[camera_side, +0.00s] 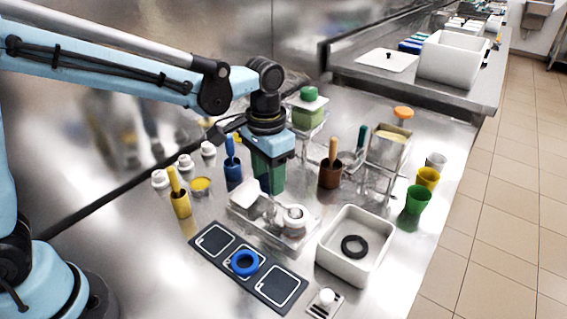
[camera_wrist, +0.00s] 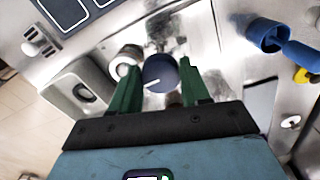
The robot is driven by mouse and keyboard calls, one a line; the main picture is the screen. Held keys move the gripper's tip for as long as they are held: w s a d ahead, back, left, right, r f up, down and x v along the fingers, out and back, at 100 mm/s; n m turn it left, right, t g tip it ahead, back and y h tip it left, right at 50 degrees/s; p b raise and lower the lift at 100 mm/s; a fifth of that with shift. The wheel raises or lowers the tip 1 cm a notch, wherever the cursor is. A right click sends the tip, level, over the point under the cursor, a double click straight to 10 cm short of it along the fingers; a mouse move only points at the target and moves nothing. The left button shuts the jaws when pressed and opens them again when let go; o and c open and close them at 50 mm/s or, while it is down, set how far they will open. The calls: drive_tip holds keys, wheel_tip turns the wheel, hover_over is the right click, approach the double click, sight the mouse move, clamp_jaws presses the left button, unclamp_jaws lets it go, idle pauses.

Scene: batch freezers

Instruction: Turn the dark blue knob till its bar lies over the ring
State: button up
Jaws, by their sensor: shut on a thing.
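The dark blue knob (camera_wrist: 160,70) shows in the wrist view between the two green fingers of my gripper (camera_wrist: 158,79). My gripper is shut on its sides. A short white bar (camera_wrist: 152,85) shows on the knob's near edge, toward the lower left. I cannot make out a ring mark beside the knob. In the side view my gripper (camera_side: 268,176) points down over the counter, behind the clear tray, and its fingers hide the knob. A blue ring (camera_side: 236,265) lies on the black panel and a black ring (camera_side: 344,249) lies in the white bin.
The white bin (camera_side: 326,262) and black panel (camera_side: 268,291) stand in front. A clear tray (camera_side: 274,239) with a white-lidded jar is close to my gripper. A blue cup (camera_side: 233,177) stands left, a brown cup (camera_side: 330,175) right. Green and yellow cups stand near the right edge.

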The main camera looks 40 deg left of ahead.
drive_tip(key=o, duration=1.1)
drive_tip(key=shift+c, duration=0.2)
wheel_tip(320, 180, up, 12)
drive_tip(key=shift+f, duration=6.05)
drive_tip(key=shift+r, duration=0.1)
